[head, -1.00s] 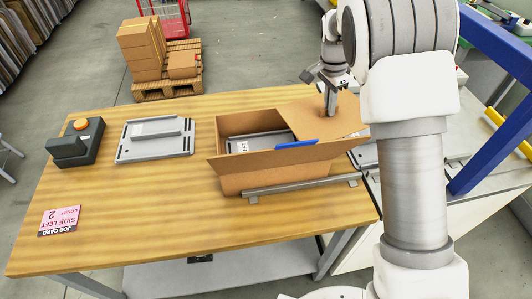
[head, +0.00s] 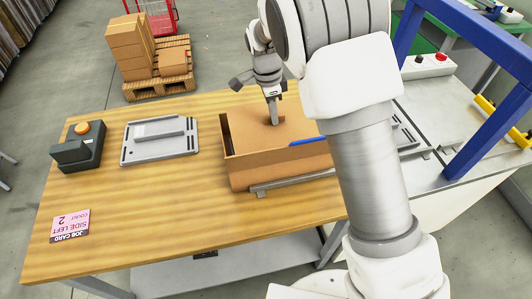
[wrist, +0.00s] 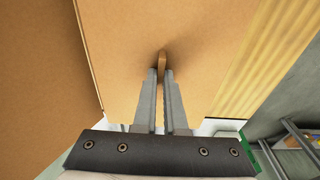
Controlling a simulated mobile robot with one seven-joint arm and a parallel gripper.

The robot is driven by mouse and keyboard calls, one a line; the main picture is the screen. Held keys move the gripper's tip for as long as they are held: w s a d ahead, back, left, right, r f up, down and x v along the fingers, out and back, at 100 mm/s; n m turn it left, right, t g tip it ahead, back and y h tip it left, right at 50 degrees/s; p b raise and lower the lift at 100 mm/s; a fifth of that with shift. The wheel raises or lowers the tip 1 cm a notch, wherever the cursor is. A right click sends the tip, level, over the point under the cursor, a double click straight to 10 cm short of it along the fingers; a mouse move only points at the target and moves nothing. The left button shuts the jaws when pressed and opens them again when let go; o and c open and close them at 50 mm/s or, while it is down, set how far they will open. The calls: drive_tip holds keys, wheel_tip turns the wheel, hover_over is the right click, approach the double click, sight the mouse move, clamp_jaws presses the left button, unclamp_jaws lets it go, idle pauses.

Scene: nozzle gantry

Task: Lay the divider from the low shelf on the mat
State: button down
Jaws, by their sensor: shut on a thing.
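My gripper (head: 274,121) is shut on a small upright tab of a flat brown board (head: 256,128). In the wrist view the two fingers (wrist: 162,74) pinch this tab (wrist: 162,60), with the board spread beneath. The board lies over the top of an open cardboard box (head: 270,171) and covers nearly all of it; a narrow dark gap shows at the left. I cannot tell whether this board is the divider. The low shelf (head: 245,270) shows under the table, with a small dark thing (head: 205,254) on it. No mat is clearly visible.
A dark device with an orange button (head: 79,148) and a pink job card (head: 70,226) are further left. A metal rail (head: 293,181) runs before the box. The table's front middle (head: 165,215) is clear.

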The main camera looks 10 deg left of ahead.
wheel_tip(320, 180, down, 10)
idle(0.6)
drive_tip(key=shift+f+b, duration=0.35)
drive_tip(key=c, duration=1)
unclamp_jaws()
drive_tip(key=shift+r, duration=0.15)
